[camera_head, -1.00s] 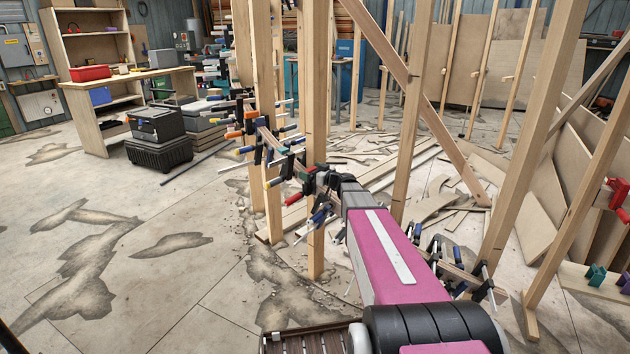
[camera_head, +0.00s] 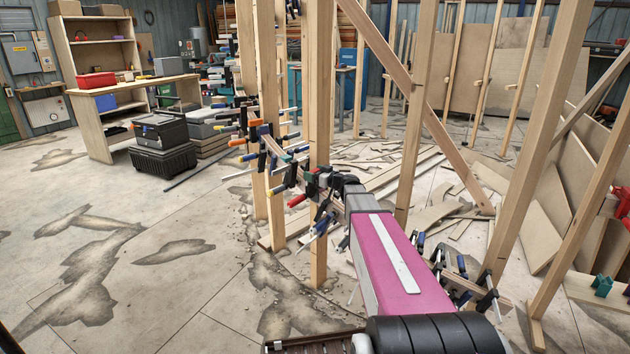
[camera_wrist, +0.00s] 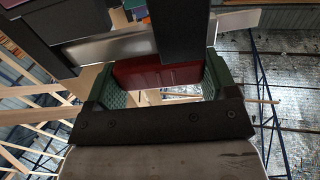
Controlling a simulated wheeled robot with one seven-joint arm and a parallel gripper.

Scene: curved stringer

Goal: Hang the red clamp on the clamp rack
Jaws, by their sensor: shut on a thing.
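The red clamp's red body (camera_wrist: 160,74) sits between the green pads of my gripper (camera_wrist: 160,82) in the wrist view. My gripper is shut on it. A pale metal bar (camera_wrist: 110,47) and dark clamp bodies (camera_wrist: 182,30) lie just beyond. In the head view my gripper (camera_head: 328,182) is at the curved wooden stringer, among its clamps. A red handle (camera_head: 297,200) points left beside it; my gripper hides most of that clamp. I cannot tell whether the clamp touches the stringer. I cannot clearly identify the clamp rack.
Upright wooden posts (camera_head: 319,120) stand close around my arm, with a diagonal brace (camera_head: 450,140) behind. More clamps (camera_head: 462,275) sit on the stringer to the right. Wood scraps (camera_head: 440,210) litter the floor behind. Open floor (camera_head: 130,230) lies left, before a workbench (camera_head: 150,82).

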